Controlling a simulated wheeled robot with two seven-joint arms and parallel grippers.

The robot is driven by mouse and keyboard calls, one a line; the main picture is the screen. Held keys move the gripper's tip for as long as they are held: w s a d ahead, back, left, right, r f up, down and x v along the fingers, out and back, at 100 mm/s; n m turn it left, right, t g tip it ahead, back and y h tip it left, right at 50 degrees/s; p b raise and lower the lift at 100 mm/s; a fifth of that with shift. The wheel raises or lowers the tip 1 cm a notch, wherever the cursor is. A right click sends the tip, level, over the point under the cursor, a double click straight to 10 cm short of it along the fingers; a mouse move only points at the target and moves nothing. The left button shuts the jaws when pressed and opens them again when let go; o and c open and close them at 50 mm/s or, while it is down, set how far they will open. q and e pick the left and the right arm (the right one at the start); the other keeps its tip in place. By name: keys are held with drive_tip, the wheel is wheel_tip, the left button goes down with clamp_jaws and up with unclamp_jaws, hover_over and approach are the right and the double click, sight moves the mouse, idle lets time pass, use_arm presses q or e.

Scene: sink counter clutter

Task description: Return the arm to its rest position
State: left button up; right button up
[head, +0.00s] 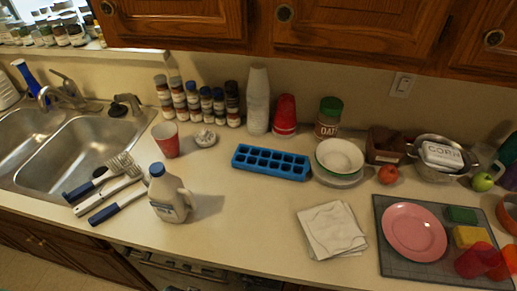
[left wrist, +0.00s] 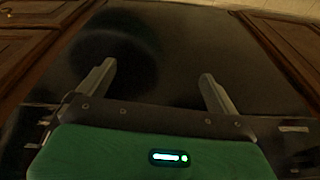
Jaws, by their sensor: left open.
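My left gripper (left wrist: 155,85) shows in the left wrist view with its two fingers spread apart and nothing between them. It faces a dark flat panel (left wrist: 170,50) between brown wooden cabinet fronts (left wrist: 285,40). Neither of my grippers shows in the head view. My right gripper is in neither view.
The counter holds a white jug (head: 170,195), brushes (head: 115,205), a red cup (head: 166,139), a blue ice tray (head: 271,162), a white cloth (head: 332,230) and a pink plate (head: 414,231). The sink (head: 75,145) is at left. Counter is clear between jug and cloth.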

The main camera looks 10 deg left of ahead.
use_arm(q)
drive_tip(key=s+f, duration=0.4)
drive_tip(key=f, duration=0.9)
drive_tip(key=s+a+f+g, duration=0.1)
drive_tip(key=s+a+f, duration=0.1)
drive_tip(key=s+f, duration=0.6)
drive_tip(key=s+a+f, duration=0.2)
drive_tip(key=s+f, duration=0.6)
drive_tip(key=s, duration=0.1)
drive_tip(key=shift+s+f+g, duration=0.2)
drive_tip(key=shift+s+g, duration=0.2)
